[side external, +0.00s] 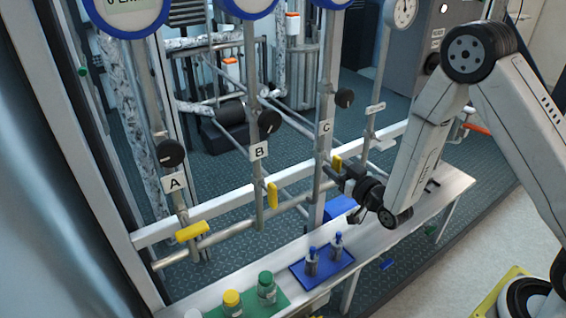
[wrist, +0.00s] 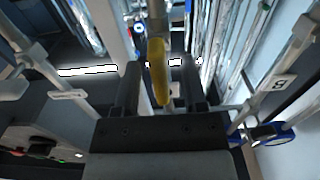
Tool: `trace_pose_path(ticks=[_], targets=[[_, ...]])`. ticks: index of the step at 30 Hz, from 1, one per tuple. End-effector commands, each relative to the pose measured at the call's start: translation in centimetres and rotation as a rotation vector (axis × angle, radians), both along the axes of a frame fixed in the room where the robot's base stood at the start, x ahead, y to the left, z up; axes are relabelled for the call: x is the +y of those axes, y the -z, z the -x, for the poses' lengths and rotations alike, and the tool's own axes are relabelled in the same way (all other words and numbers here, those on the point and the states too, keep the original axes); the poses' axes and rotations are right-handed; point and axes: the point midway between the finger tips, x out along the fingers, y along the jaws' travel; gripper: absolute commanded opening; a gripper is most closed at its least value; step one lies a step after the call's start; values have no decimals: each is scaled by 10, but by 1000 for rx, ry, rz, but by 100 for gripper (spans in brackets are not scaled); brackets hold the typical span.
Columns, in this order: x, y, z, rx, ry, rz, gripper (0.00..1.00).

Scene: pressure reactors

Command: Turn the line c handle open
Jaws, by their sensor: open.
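The line C handle (side external: 337,162) is a small yellow lever on the pipe below the label C (side external: 326,127), standing roughly upright. My gripper (side external: 338,175) is at this handle, and its dark fingers partly cover the lower part of the valve in the side view. In the wrist view the yellow handle (wrist: 158,72) lies between the two dark fingers of my gripper (wrist: 160,66). The fingers are open, with a visible gap on each side of the handle. I cannot tell whether either finger touches it.
The line B handle (side external: 272,195) stands upright, while the line A handle (side external: 192,232) lies nearly level. Black knobs sit above them, including the one on line B (side external: 269,121). A blue tray (side external: 322,277) with small bottles and a green mat (side external: 250,304) with jars occupy the bench.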

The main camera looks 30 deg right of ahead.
Motion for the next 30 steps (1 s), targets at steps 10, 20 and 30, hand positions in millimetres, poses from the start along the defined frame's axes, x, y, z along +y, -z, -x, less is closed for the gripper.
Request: trace_pose_path(ticks=[10,20,30], targets=[[0,1,36,3,0,0,54],[0,0,69,2,0,1,54],[0,0,73,2,0,1,54]])
